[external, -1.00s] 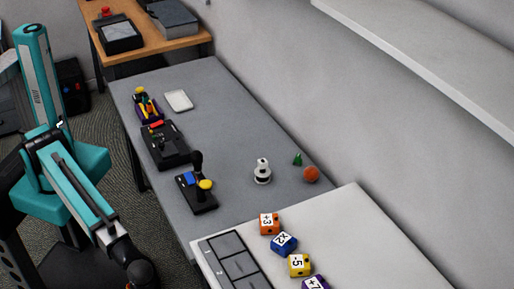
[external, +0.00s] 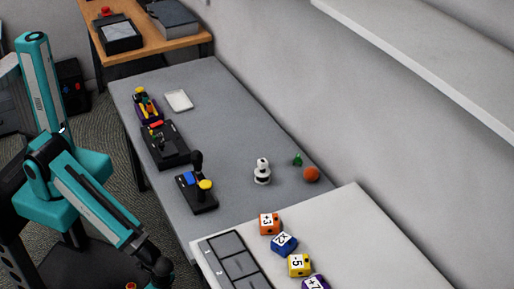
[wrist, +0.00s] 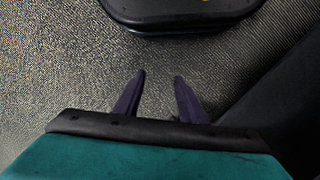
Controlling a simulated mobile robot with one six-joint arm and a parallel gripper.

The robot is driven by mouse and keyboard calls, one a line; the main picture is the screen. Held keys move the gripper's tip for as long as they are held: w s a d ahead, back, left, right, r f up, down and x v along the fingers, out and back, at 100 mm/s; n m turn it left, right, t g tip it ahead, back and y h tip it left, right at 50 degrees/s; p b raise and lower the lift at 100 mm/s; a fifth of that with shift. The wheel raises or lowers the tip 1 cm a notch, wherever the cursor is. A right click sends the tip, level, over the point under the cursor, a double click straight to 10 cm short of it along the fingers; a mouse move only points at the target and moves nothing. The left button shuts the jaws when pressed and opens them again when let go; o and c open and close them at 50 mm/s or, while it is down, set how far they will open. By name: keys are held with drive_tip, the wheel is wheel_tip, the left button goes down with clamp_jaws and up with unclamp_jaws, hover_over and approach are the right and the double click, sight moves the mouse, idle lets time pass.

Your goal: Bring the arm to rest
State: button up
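My gripper (wrist: 159,76) shows in the wrist view with its two dark fingers spread apart. Nothing is between them, and grey carpet (wrist: 75,60) lies beyond. In the external view my teal arm (external: 95,205) is at the left, beside the grey table, angled down toward the bottom edge. The gripper itself cannot be made out there. A dark rounded body (wrist: 185,14) stands at the top of the wrist view.
The grey table (external: 225,125) holds a black joystick box (external: 197,192), a black control box (external: 163,145) and a small white figure (external: 262,171). A white table (external: 350,230) in front holds several numbered cubes and a sectioned tray (external: 235,262). The table's left edge is near my arm.

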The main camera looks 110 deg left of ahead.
drive_tip(key=s+a+f+n+g, duration=0.2)
drive_tip(key=s+a+f, duration=0.3)
drive_tip(key=s, duration=0.5)
drive_tip(key=shift+s+a+b, duration=0.4)
drive_tip(key=shift+a+b, duration=0.05)
drive_tip(key=shift+a, duration=0.25)
